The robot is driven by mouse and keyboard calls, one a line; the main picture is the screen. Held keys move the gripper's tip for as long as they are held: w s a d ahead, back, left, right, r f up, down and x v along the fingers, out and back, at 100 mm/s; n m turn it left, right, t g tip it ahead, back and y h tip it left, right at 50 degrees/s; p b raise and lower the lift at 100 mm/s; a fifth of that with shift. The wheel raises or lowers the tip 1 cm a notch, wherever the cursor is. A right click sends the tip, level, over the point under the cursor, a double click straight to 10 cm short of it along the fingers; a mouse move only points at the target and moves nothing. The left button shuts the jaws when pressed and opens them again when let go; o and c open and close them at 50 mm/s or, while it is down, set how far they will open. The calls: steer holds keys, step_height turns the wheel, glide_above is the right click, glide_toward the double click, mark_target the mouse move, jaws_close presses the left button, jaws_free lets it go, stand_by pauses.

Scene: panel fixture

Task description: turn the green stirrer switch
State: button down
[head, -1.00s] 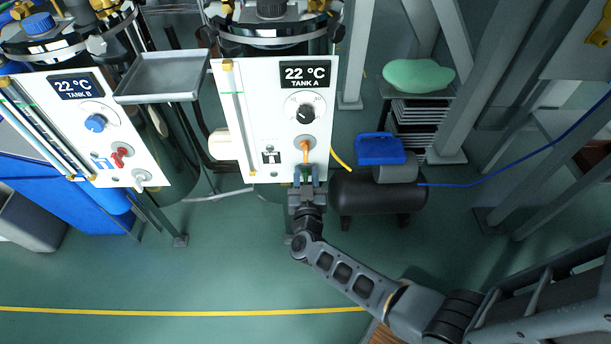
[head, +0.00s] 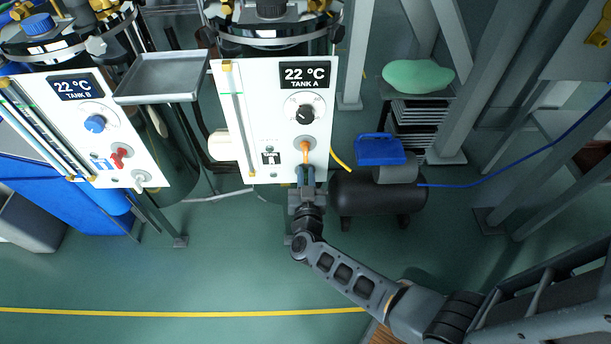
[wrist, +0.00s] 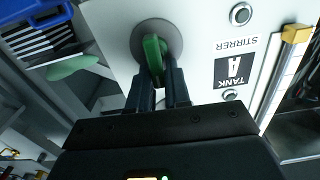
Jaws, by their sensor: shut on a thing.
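The green stirrer switch (wrist: 154,58) shows in the wrist view on a round grey base on the white Tank A panel (wrist: 203,30), beside the label "TANK A STIRRER". My gripper (wrist: 162,82) is shut on the green switch, one finger on each side of it. In the head view my gripper (head: 306,176) is at the lower edge of the Tank A panel (head: 245,120), below the orange handle (head: 305,150). There my fingers hide the green switch.
A black knob (head: 305,114) sits above the orange handle. The Tank B panel (head: 75,140) stands to the left, with a metal tray (head: 157,76) between. A black cylinder (head: 375,198) with a blue box (head: 380,149) lies close on the right. The green floor in front is clear.

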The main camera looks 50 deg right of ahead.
steer(key=shift+s+d+f+m+b, duration=0.3)
steer(key=shift+m+b, duration=0.9)
steer(key=shift+m, duration=1.7)
steer(key=shift+s+d+f+m+b, duration=0.15)
steer(key=shift+s+f+m+b, duration=0.3)
steer(key=shift+m+b, duration=1.65)
steer(key=shift+s+d+f+m+b, duration=0.2)
steer(key=shift+f+m+b, duration=0.25)
steer(key=shift+m, duration=3.25)
steer(key=c, duration=1.2)
jaws_free()
steer(key=shift+o, duration=0.2)
steer(key=shift+a, duration=0.1)
steer(key=p+v, duration=0.1)
steer(key=v, duration=0.6)
steer(key=shift+s+a, duration=0.2)
steer(key=shift+a, duration=0.05)
